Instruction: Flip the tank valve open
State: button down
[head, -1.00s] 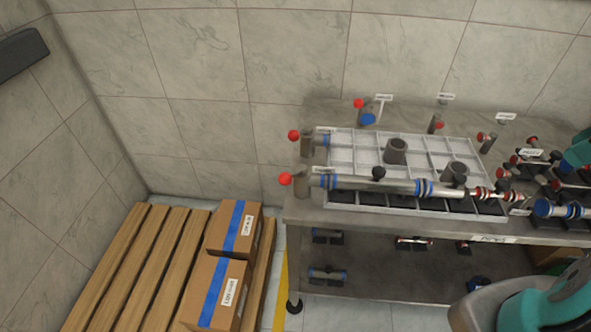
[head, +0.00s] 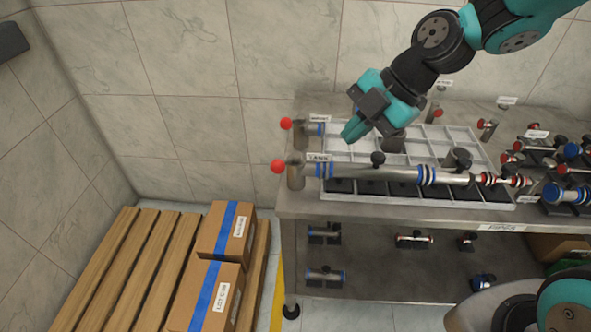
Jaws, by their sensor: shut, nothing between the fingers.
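The tank valve is the front-left one, by a small white label that appears to read TANK (head: 319,157). Its grey body (head: 295,175) stands upright at the table's left edge, with a red ball knob (head: 278,167) sticking out to the left. A long silver pipe (head: 385,173) with blue rings runs right from it. My teal gripper (head: 352,133) hangs in from the upper right, above the grey grid tray, behind and to the right of the tank valve. It is shut, empty and apart from the valve. I cannot tell its exact height.
A second valve with a red knob (head: 286,123) stands just behind the tank valve. Fittings crowd the table's right side. Taped boxes (head: 218,290) sit on a wooden pallet (head: 120,265) at the left. The air left of the valves is free.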

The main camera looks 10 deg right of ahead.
aim_at(286, 161)
jog(key=shift+s+a+n, duration=0.35)
jog(key=shift+a+n, duration=0.05)
jog(key=shift+a, duration=0.4)
jog(key=shift+f, duration=0.15)
jog(key=w+a+f+p, duration=0.1)
jog(key=w+a+f, duration=0.2)
jog(key=a+f, duration=0.5)
jog(key=shift+w+f, duration=0.4)
jog(key=shift+f, duration=0.05)
